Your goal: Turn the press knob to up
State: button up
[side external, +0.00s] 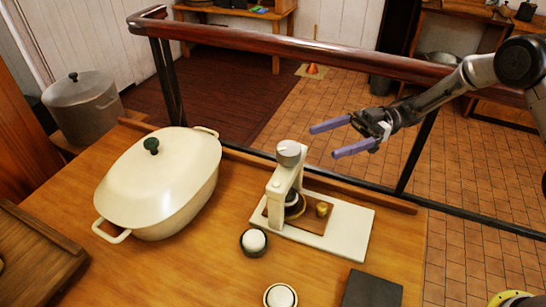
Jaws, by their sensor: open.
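The press (280,194) is a white stand with an upright post on a white base plate, on the wooden table. Its grey round knob (290,152) sits on top of the post, with a small pale mark on it. I cannot tell which setting the mark points to. My gripper (332,141) has two purple fingers spread apart, with nothing between them. It is to the right of the knob and apart from it, pointing left.
A large cream lidded pot (165,180) stands left of the press. Two small dark cups with white contents, one a dark-rimmed cup (254,242), stand in front. A dark flat square (371,290) lies front right. A red-brown rail (300,48) runs behind the table.

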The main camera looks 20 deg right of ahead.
aim_at(284, 162)
jog(key=a, duration=0.9)
jog(key=s+a, duration=0.1)
jog(key=a, duration=0.3)
jog(key=shift+a, duration=0.3)
jog(key=c, duration=1.4)
jog(key=shift+s+n+g, duration=0.1)
jog(key=shift+n+g, duration=0.2)
jog(key=shift+g, duration=0.2)
jog(key=n+g+h, duration=0.1)
jog(key=n+g, duration=0.1)
jog(key=g, duration=0.1)
jog(key=s+n+g+h, duration=0.1)
jog(key=n+g, duration=0.1)
jog(key=g, duration=0.1)
jog(key=shift+d, duration=0.2)
jog(key=shift+s+d+n+g+h, duration=0.2)
jog(key=shift+n+g+h, duration=0.55)
jog(key=shift+g, duration=0.25)
jog(key=shift+s+d+n+g+h, duration=0.1)
jog(key=shift+s+n+g+h, duration=0.1)
jog(key=shift+n+g+h, duration=0.6)
jog(key=shift+g, duration=0.4)
